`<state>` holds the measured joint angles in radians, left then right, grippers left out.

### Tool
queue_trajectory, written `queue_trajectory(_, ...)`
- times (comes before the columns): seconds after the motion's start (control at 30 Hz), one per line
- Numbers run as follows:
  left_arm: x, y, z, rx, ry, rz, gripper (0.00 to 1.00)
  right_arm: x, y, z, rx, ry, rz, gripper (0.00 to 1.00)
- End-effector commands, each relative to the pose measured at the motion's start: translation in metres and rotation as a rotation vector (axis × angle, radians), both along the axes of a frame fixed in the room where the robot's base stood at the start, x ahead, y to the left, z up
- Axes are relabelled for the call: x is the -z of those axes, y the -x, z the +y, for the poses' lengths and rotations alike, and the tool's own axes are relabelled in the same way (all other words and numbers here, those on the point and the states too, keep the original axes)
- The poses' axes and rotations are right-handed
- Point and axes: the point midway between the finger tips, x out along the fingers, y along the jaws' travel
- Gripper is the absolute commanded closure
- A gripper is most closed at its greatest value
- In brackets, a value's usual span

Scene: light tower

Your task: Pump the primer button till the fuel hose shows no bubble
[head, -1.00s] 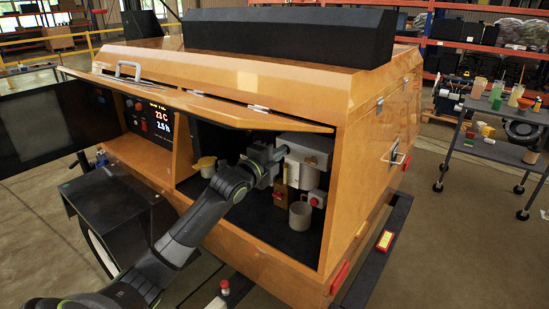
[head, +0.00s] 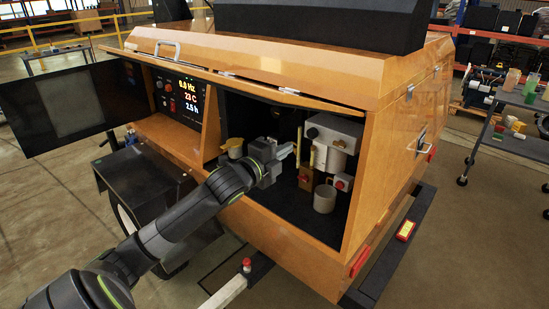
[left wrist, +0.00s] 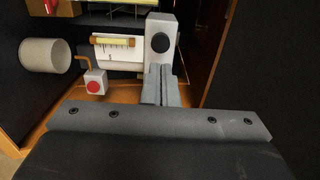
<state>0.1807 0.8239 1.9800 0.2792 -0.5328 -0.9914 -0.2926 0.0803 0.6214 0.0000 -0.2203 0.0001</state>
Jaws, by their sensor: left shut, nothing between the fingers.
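The grey filter head (head: 338,130) sits inside the open orange housing. A round black button, seemingly the primer button, is on its left face (head: 312,133); it also shows in the left wrist view (left wrist: 160,42). A yellow tube with brass ends (left wrist: 125,42), perhaps the fuel hose, runs beside a white marked plate; I cannot make out a bubble. My left gripper (head: 291,150) is shut and empty, its fingertips a little left of and below the button, apparently apart from it. Its fingers (left wrist: 163,84) point toward the grey block in the wrist view. My right gripper is out of view.
A white box with a red button (head: 343,183) and a pale cup (head: 325,199) are below the filter head. The raised orange panel (head: 245,78) overhangs the arm. A lit display (head: 188,94) is at left. A yellow-capped neck (head: 234,147) stands behind the arm.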

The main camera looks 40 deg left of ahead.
Motion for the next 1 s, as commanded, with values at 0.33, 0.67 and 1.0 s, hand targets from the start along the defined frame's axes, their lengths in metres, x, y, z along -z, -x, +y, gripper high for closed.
queue_trajectory(0.33, 0.000, 0.033, 0.002, 0.001, 0.000, 0.001, 1.00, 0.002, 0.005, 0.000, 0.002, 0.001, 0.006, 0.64)
queue_trajectory(0.67, -0.001, 0.035, 0.002, 0.002, 0.001, -0.001, 1.00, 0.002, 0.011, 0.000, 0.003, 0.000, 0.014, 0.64)
queue_trajectory(1.0, 0.002, 0.035, 0.003, -0.002, 0.006, 0.003, 1.00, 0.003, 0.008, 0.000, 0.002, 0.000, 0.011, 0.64)
